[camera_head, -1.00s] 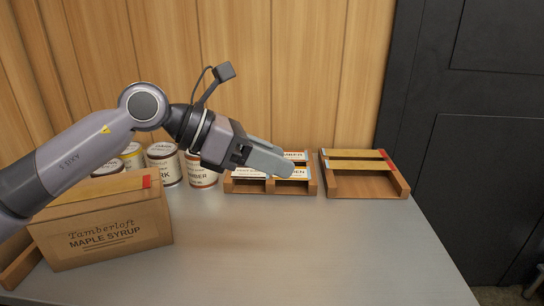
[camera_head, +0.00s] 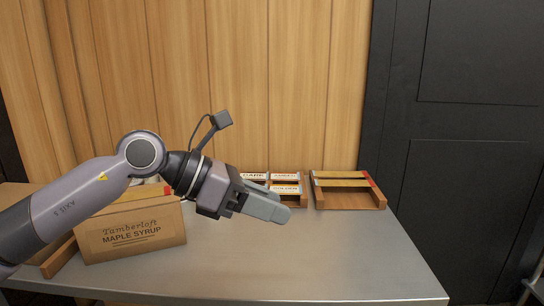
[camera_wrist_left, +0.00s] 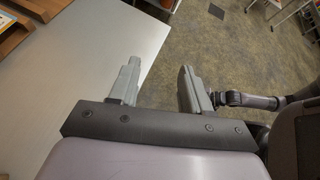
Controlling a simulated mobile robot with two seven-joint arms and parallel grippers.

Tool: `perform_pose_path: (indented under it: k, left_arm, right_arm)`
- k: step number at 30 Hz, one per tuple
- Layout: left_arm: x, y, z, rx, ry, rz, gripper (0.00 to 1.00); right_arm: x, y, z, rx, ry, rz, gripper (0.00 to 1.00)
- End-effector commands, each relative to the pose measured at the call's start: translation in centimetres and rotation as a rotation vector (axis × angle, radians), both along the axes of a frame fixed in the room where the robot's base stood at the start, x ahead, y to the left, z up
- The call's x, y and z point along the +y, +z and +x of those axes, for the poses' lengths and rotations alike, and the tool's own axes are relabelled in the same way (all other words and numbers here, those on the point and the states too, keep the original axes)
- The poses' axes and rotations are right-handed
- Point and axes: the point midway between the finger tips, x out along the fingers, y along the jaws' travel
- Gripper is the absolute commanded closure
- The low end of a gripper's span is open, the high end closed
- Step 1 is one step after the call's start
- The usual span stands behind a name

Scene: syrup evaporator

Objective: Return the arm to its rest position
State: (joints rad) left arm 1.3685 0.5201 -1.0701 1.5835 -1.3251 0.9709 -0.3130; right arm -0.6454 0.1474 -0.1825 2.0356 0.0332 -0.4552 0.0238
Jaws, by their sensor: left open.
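My left arm comes in from the left in the head view, and its gripper (camera_head: 264,206) hangs above the metal table, in front of the wooden label trays. In the left wrist view the two fingers (camera_wrist_left: 160,88) stand well apart with nothing between them. Below them lie the table's edge and the floor. My right gripper does not show clearly in either view.
A Tamberloft maple syrup box (camera_head: 132,232) stands at the left of the grey table (camera_head: 300,265). A label tray (camera_head: 290,203) and a second tray (camera_head: 350,201) sit at the back. The table's front and right are clear.

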Motion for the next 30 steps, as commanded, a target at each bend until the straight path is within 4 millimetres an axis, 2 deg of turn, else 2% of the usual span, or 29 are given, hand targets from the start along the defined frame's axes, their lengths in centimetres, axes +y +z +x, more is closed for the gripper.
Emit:
perform_pose_path:
  k: [6, 10, 14, 19, 23, 26, 30]
  left_arm:
    - [-2.7, -0.5, -2.4, 0.229, -0.018, -0.255, 0.52]
    - [-3.6, -0.4, -3.4, 0.401, -0.003, -0.439, 0.52]
    - [-3.7, -0.1, -3.9, 0.605, 0.042, -0.649, 0.52]
    - [-2.5, -0.6, -3.5, 0.882, 0.146, -0.920, 0.52]
    - [-0.6, -2.0, -2.7, 1.096, 0.258, -1.117, 0.52]
    - [1.3, -3.9, -2.2, 1.256, 0.363, -1.263, 0.52]
    - [4.4, -7.6, -1.9, 1.477, 0.537, -1.456, 0.52]
  right_arm:
    - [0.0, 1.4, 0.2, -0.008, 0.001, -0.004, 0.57]
    - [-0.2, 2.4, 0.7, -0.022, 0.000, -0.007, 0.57]
    - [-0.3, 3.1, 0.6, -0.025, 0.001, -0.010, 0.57]
    - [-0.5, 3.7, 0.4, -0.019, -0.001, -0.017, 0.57]
    - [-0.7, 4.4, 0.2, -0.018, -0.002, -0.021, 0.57]
    - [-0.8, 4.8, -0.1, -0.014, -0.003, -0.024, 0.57]
    - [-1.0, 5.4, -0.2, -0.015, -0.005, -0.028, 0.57]
